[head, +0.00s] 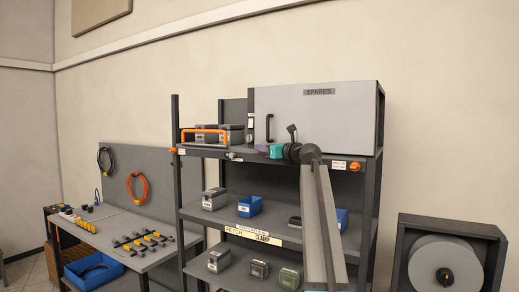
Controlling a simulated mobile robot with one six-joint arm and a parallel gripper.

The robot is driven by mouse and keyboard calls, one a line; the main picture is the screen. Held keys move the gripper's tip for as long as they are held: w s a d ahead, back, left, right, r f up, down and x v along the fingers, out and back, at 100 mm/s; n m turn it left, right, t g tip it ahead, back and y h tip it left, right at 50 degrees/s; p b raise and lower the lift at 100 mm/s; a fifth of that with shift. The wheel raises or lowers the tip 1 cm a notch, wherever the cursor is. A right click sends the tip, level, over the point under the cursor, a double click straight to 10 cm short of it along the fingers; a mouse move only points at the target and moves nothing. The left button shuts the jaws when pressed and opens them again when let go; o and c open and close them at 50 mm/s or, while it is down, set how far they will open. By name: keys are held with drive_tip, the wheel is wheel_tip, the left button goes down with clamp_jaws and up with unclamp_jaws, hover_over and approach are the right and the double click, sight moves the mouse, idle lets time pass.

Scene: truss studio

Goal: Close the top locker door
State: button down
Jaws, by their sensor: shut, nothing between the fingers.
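The top locker is a grey box on the top deck of the shelf rack. Its wide pale grey door (335,115) carries a SPARES label and has a dark upright handle (269,128) near its left edge. The door's face is turned towards me, and I cannot tell whether it is fully shut or a little ajar. My gripper (283,151) is at the end of my raised arm, in front of the door's lower left part. It is shut and empty. Its fingertips are hard to make out, and I cannot tell whether it touches the door.
An orange-handled grey case (206,136) stands left of the locker. Lower shelves hold blue bins (250,206) and small grey boxes (214,199). A workbench (150,262) stands at the left. A dark-framed reel (444,266) stands at the right. The wall above the locker is clear.

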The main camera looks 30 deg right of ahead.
drive_tip(key=shift+w+r, duration=0.15)
drive_tip(key=s+a+b, duration=0.3)
drive_tip(key=s+a, duration=0.3)
drive_tip(key=a, duration=0.6)
drive_tip(key=shift+s+a, duration=0.25)
drive_tip(key=shift+s, duration=0.1)
drive_tip(key=shift+d, duration=0.1)
idle(0.4)
